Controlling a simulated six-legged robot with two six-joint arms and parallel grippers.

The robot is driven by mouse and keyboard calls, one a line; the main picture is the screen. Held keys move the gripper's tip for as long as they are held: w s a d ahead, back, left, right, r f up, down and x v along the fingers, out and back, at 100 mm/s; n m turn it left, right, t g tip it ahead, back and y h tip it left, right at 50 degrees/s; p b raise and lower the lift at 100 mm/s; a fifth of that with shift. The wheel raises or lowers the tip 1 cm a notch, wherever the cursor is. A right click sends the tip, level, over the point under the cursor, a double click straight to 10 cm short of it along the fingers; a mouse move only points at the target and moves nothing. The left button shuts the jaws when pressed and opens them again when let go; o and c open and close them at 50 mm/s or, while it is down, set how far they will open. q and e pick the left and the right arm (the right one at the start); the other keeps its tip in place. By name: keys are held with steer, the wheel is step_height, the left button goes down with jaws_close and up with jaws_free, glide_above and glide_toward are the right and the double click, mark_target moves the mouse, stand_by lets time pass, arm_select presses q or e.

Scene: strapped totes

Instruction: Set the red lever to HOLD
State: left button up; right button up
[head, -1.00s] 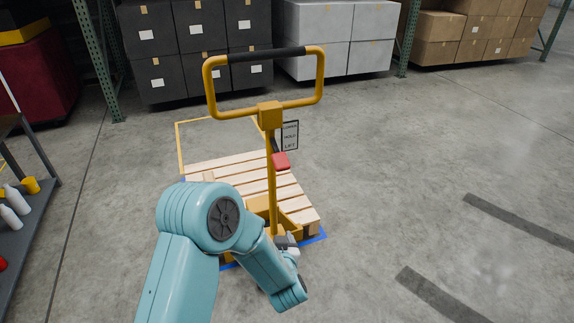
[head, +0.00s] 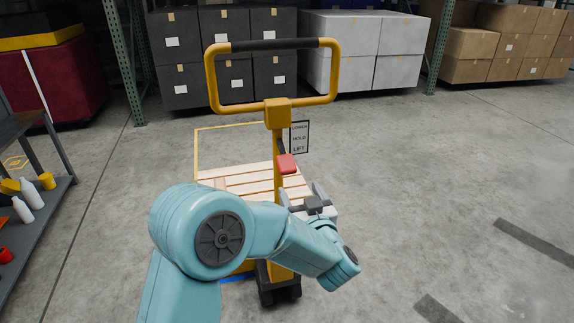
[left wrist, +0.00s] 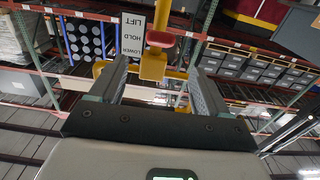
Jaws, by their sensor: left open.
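The red lever (head: 286,164) angles down from the yellow column of a pallet truck (head: 277,115). Its red knob shows just below the LIFT line of the white label (head: 300,137), which reads LOWER, HOLD, LIFT from top to bottom. My left gripper (head: 304,191) is open and empty, below and slightly right of the knob, apart from it. In the left wrist view the red knob (left wrist: 160,39) appears beyond the gap between the open fingers (left wrist: 158,78), beside the upside-down label (left wrist: 133,35). My right gripper is not in view.
A wooden pallet (head: 235,180) lies behind the column. The truck's yellow handle (head: 332,75) rises above the lever. A grey shelf with bottles (head: 30,195) stands at the left. Black boxes (head: 232,80) and white boxes (head: 345,45) line the back. The floor on the right is clear.

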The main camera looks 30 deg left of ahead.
mark_target(285, 163)
arm_select(q)
steer(key=x, duration=1.4)
steer(key=shift+f, duration=0.1)
